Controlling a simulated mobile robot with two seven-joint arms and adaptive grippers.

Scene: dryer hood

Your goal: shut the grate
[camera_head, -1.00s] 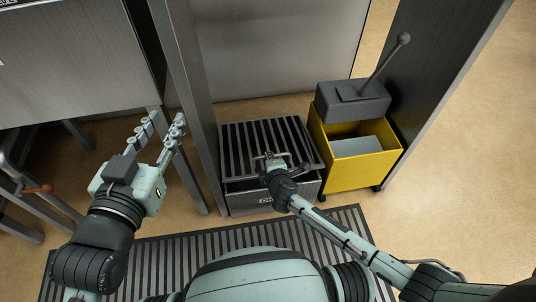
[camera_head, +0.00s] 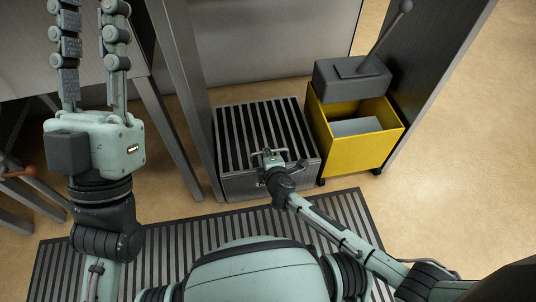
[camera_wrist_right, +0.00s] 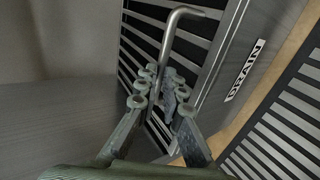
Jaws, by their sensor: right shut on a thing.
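The slatted metal grate (camera_head: 262,126) lies level on top of the grey drain box (camera_head: 240,187) in the head view, with no clear gap at its front edge. My right gripper (camera_head: 272,158) is at the grate's front part, shut on the grate handle. In the right wrist view the bent metal handle (camera_wrist_right: 172,32) runs down between the fingers of the right gripper (camera_wrist_right: 160,82). The grate slats (camera_wrist_right: 138,42) and the DRAIN label (camera_wrist_right: 245,70) also show there. My left gripper (camera_head: 92,40) is raised at the left, open and empty, its fingers pointing up the picture.
A yellow bin (camera_head: 350,152) with a dark grey lever box (camera_head: 350,80) stands right of the drain. Metal posts (camera_head: 178,90) flank it. A striped floor mat (camera_head: 200,232) lies in front. The floor at right is clear.

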